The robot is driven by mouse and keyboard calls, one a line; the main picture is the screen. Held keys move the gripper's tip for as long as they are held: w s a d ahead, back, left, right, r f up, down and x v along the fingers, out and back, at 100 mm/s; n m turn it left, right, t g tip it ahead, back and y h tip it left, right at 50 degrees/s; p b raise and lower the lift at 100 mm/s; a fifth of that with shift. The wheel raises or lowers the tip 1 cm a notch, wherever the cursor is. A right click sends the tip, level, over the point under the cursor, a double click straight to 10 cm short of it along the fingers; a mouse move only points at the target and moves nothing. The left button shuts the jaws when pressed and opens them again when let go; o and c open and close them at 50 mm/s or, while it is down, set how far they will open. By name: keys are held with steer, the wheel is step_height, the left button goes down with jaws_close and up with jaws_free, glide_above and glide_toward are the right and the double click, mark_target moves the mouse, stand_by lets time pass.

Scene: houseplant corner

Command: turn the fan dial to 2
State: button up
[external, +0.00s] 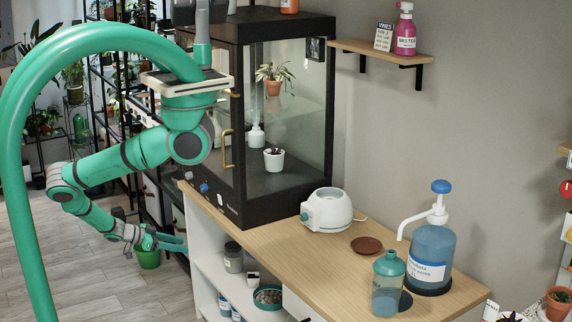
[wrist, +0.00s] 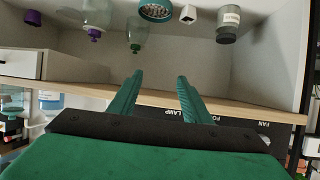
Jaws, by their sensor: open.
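The terrarium cabinet (external: 285,190) stands on the wooden counter, with a row of small dials on its lower front panel.
The counter edge (wrist: 225,107) and open shelf with jars and a round teal dish (external: 268,297) lie near my gripper. A white device (external: 326,210), saucer (external: 366,245) and pump bottle (external: 432,255) stand on the counter.

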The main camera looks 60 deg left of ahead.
steer(key=w+a+r, duration=0.1)
steer(key=a+r, duration=0.2)
steer(key=a, duration=0.7)
steer(key=w+a+r, duration=0.2)
steer(key=a+r, duration=0.2)
steer(key=a, duration=0.5)
steer(key=n, duration=0.3)
glide_toward(187, 176)
steer(key=shift+t, duration=0.3)
steer(key=x, duration=0.8)
steer(key=shift+s+a+f, duration=0.1)
steer(key=shift+s+f, duration=0.1)
steer(key=shift+f, duration=0.1)
steer(key=shift+c, duration=0.6)
steer(key=c, duration=0.9)
